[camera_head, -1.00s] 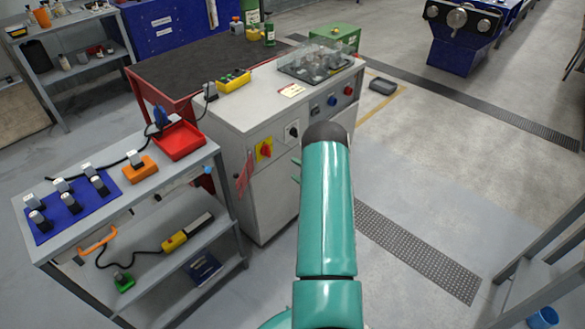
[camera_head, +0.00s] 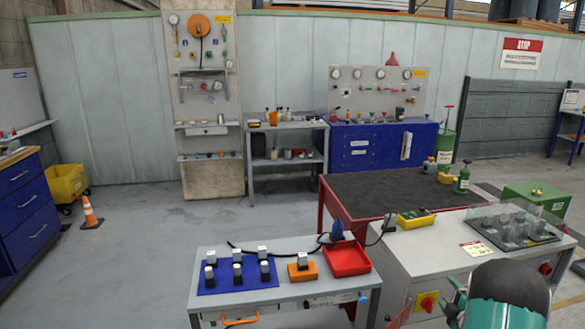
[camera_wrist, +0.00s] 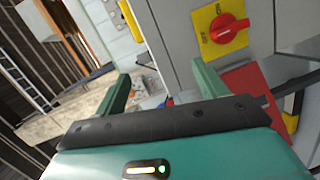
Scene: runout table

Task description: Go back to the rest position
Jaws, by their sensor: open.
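My gripper (camera_wrist: 162,86) shows in the wrist view with its two green fingers spread apart and nothing seen between them. In the head view my teal arm fills the lower right corner, and green finger parts show at its left side near the grey cabinet (camera_head: 418,244). The cabinet's front has a red rotary knob on a yellow plate (camera_head: 428,302). This knob also shows large at the upper right of the wrist view (camera_wrist: 226,30), beyond the fingers. No finger is seen touching it.
A grey trolley (camera_head: 335,288) stands at front centre, bearing a red tray (camera_head: 347,258), an orange block (camera_head: 302,272) and a blue mat (camera_head: 225,286) with several small switches. A black-topped table (camera_head: 385,188) adjoins the cabinet. Floor at left is open (camera_head: 120,270), with a cone (camera_head: 90,213).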

